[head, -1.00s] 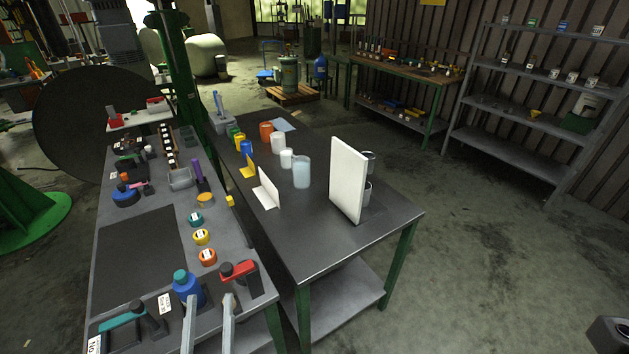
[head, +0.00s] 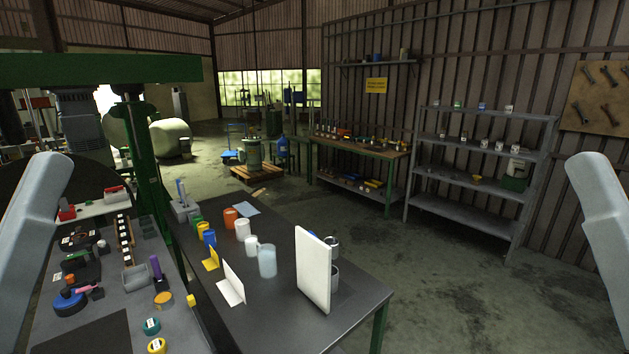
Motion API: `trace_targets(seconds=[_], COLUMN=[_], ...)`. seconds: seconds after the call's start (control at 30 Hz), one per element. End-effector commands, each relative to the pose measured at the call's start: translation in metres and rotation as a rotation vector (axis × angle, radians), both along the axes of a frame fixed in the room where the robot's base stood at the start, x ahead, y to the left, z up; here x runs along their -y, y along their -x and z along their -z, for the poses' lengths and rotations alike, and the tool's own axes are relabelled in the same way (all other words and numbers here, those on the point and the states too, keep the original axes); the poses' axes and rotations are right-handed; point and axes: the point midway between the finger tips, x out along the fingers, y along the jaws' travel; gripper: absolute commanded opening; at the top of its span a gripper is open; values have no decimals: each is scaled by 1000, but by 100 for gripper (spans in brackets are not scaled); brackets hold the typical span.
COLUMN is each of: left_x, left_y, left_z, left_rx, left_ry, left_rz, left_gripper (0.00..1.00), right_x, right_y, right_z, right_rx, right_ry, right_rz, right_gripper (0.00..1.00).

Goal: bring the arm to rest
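My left arm's pale grey link (head: 30,225) stands raised at the left edge of the head view. My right arm's matching link (head: 606,225) stands raised at the right edge. No gripper fingers can be seen, so whether either gripper is open or holds anything is hidden. The links look clear of the benches.
The dark workbench (head: 262,318) holds a white upright panel (head: 313,270), a translucent cup (head: 267,261), folded cards and several coloured containers. The left bench (head: 110,298) carries tape rolls and tools. A shelf rack (head: 462,205) stands at the back right. Open floor lies between.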

Motion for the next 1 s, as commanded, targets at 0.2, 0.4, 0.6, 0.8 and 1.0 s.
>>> trace_targets(seconds=[0.2,0.4,0.6,0.8,1.0], left_x=[0,1,1,1,1], left_y=[-1,-1,-1,-1,-1], left_z=[-117,-213,-260,-259,-258], left_rx=[-2,-2,-3,-3,-2], left_ry=[-2,-2,-2,-2,-2], left_rz=[0,1,1,1,1], left_gripper=[70,70,70,70,70], right_x=[0,0,0,0,0], right_y=[0,0,-1,-1,-1], right_z=[-117,-214,-260,-260,-259], right_rx=[-2,-1,-2,-3,-3], right_ry=[0,0,0,0,0], right_rz=[0,0,0,0,0], right_gripper=[50,50,50,50,50])
